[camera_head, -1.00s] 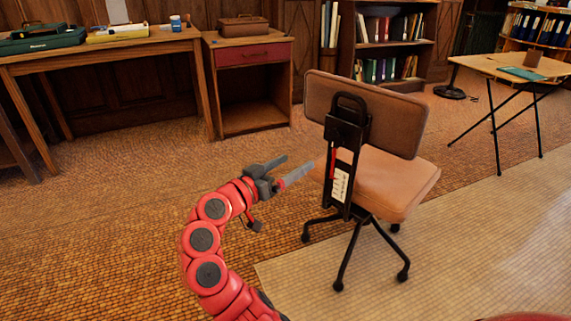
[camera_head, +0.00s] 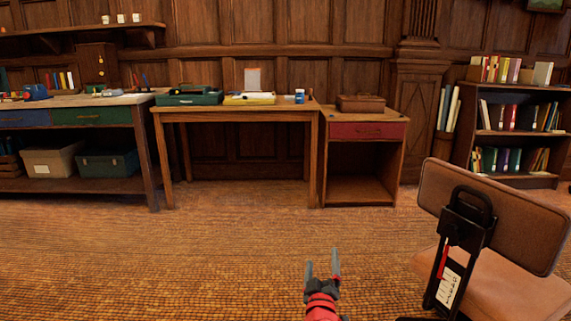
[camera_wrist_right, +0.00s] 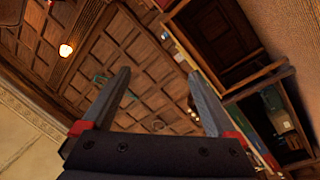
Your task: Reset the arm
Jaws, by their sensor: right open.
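My right gripper (camera_head: 322,266) shows at the bottom of the head view, its two grey fingers pointing up and apart with nothing between them. The red end of my right arm shows just below it. In the right wrist view, the gripper (camera_wrist_right: 165,100) is wide open and empty, with the panelled ceiling and tilted furniture behind it. My left gripper is not in view.
A brown office chair (camera_head: 495,222) stands close by on the right. A wooden table (camera_head: 235,113) and a red-drawer cabinet (camera_head: 364,130) stand along the far wall. A workbench (camera_head: 95,120) is at left and a bookcase (camera_head: 512,133) at right. The carpet (camera_head: 200,260) between is clear.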

